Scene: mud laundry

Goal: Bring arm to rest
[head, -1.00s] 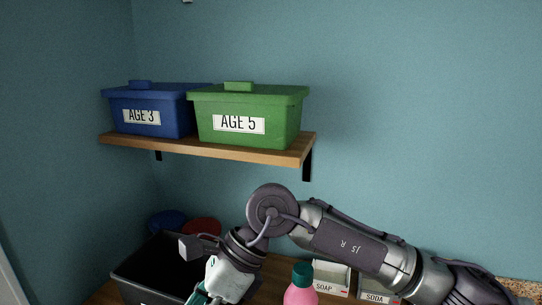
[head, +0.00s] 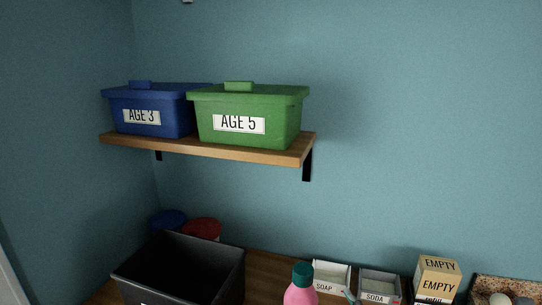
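Neither of my arms shows clearly in the head view, and I see no gripper that I can make out. A small pale teal sliver (head: 349,294) shows at the bottom edge between the soap box and the soda box. I cannot tell what it belongs to.
A blue AGE 3 bin (head: 150,110) and a green AGE 5 bin (head: 250,112) stand on a wooden shelf (head: 225,147). Below are a black bin (head: 190,265), pink bottle (head: 300,293), SOAP box (head: 330,272), SODA box (head: 379,287) and EMPTY boxes (head: 438,270). The air above the counter is clear.

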